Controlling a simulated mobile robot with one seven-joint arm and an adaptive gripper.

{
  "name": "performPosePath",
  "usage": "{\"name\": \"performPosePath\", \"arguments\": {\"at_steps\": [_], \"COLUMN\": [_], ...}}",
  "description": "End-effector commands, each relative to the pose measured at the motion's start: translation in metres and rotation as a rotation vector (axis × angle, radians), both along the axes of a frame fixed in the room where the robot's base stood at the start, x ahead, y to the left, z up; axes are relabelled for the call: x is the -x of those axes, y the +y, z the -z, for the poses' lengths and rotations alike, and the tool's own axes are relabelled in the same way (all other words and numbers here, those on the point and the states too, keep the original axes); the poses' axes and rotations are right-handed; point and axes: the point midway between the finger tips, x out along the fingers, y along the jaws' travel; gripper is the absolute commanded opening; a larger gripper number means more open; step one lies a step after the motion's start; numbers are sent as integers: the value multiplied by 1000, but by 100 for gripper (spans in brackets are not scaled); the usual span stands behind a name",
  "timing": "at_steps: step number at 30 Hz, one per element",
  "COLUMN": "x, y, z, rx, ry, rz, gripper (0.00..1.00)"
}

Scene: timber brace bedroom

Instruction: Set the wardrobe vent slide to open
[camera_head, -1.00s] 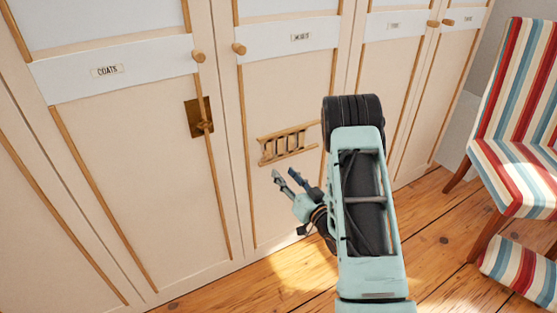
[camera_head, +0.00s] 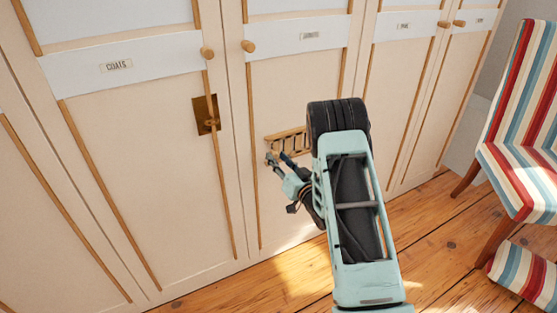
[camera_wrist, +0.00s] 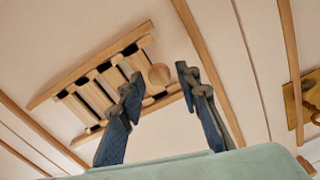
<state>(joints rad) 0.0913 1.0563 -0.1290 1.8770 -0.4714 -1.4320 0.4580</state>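The wardrobe vent (camera_head: 285,133) is a wooden slatted panel low on a cream door, partly hidden by my arm and gripper in the head view. In the wrist view the vent (camera_wrist: 90,66) lies tilted, with dark gaps between its slats. A round wooden knob (camera_wrist: 158,74) sits at the end of the slats nearer the brass plate. My gripper (camera_head: 277,157) is open just in front of the vent. In the wrist view its blue-grey fingers (camera_wrist: 159,80) appear on either side of the knob; I see no clear contact.
A brass plate with a latch (camera_head: 207,115) is on the COATS door left of the vent, and also shows in the wrist view (camera_wrist: 301,98). Round door knobs (camera_head: 248,46) are higher up. A striped chair (camera_head: 515,130) stands right. The wooden floor (camera_head: 300,277) before the doors is clear.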

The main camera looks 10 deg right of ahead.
Motion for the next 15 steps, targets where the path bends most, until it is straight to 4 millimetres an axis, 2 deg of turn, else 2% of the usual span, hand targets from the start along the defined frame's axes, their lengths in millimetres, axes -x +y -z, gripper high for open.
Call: {"name": "performPosePath", "arguments": {"at_steps": [1,7,15], "x": [0,0,0], "y": [0,0,0], "z": [0,0,0], "rx": [0,0,0], "ry": [0,0,0], "rz": [0,0,0], "gripper": [23,1,0]}}
